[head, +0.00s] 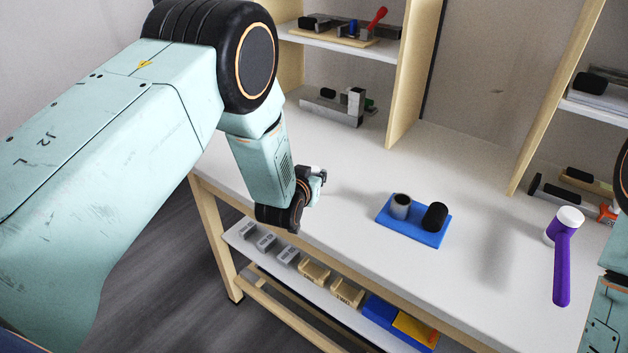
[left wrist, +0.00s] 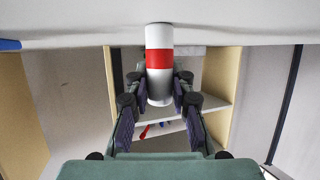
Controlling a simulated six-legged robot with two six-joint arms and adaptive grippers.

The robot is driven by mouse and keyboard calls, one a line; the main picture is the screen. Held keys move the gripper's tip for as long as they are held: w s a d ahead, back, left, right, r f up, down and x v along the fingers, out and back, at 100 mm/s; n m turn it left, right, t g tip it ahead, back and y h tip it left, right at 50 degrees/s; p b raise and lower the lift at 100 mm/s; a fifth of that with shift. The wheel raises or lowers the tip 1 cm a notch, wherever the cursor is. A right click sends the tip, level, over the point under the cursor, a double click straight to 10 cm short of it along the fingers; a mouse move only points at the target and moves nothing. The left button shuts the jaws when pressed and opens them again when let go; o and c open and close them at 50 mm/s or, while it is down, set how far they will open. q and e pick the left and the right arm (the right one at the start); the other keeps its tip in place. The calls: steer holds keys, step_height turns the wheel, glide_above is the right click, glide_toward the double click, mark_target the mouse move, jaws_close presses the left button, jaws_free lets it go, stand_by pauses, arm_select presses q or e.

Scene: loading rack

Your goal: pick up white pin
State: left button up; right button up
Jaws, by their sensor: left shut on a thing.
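The white pin (left wrist: 159,62), a white cylinder with a wide red band, stands between the fingers of my left gripper (left wrist: 159,88) in the left wrist view. The fingers are shut on it from both sides. In the head view my left gripper (head: 316,182) is at the left part of the white table (head: 350,225), near its front edge. The pin is not clearly seen there, as the wrist and fingers cover it. My right gripper is not in view; only part of the right arm shows at the right edge.
A blue block (head: 418,232) holding a grey cylinder and a black cylinder lies mid-table. A purple-handled thing with a white head (head: 563,250) is at the right. Shelves (head: 345,40) with fixtures stand behind. Several small blocks sit on the lower shelf (head: 245,250).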

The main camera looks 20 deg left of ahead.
arm_select(q)
steer(key=shift+w, duration=0.1)
jaws_close()
steer(key=shift+r, duration=0.1)
